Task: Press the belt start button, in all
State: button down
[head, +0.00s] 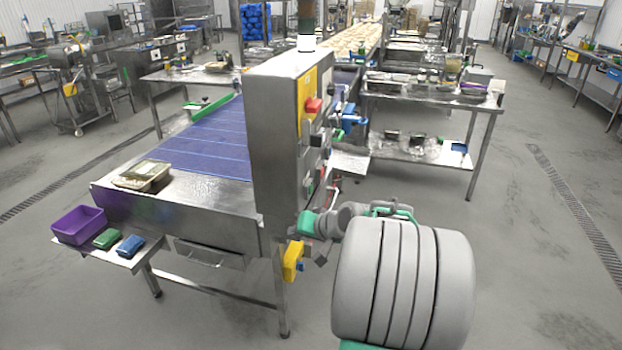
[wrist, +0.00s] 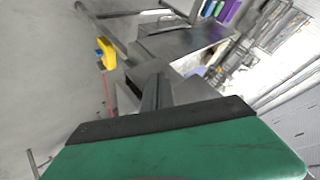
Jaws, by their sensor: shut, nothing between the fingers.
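The control cabinet (head: 278,135) stands upright beside the conveyor belt (head: 208,140). Its right-hand face is seen at a steep angle and carries a yellow plate with a red button (head: 313,105) and several smaller controls below. I cannot tell which control is the belt start button. My gripper (head: 308,224) is low by the cabinet's lower right edge, below the controls; its fingertips are hard to make out there. In the wrist view my gripper (wrist: 153,92) is shut and empty, with its dark fingers in front of grey metal. No button can be made out in that view.
A yellow box (head: 292,260) hangs under the belt frame close to my gripper. A tray (head: 145,176) lies on the belt's near end. A purple bin (head: 78,226) sits on a low side shelf. A steel table (head: 430,95) stands behind right. The floor at right is clear.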

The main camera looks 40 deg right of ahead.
aim_at(309, 189)
jog(key=s+d+r+m+t+h+p, duration=0.1)
jog(key=s+d+r+m+t, duration=0.1)
jog(key=d, duration=0.6)
jog(key=s+d+r+m+t+h+p, duration=0.1)
jog(key=s+d+r+m+t+h, duration=0.1)
jog(key=d, duration=0.7)
jog(key=shift+s+r+m+t, duration=0.35)
jog(key=shift+r+m+t, duration=0.15)
jog(key=shift+r+m, duration=0.45)
jog(key=w+a+p, duration=0.2)
jog(key=w+a, duration=0.3)
jog(key=w, duration=0.2)
jog(key=shift+a, duration=0.25)
jog(key=shift+w+a, duration=0.3)
jog(key=shift+w, duration=0.05)
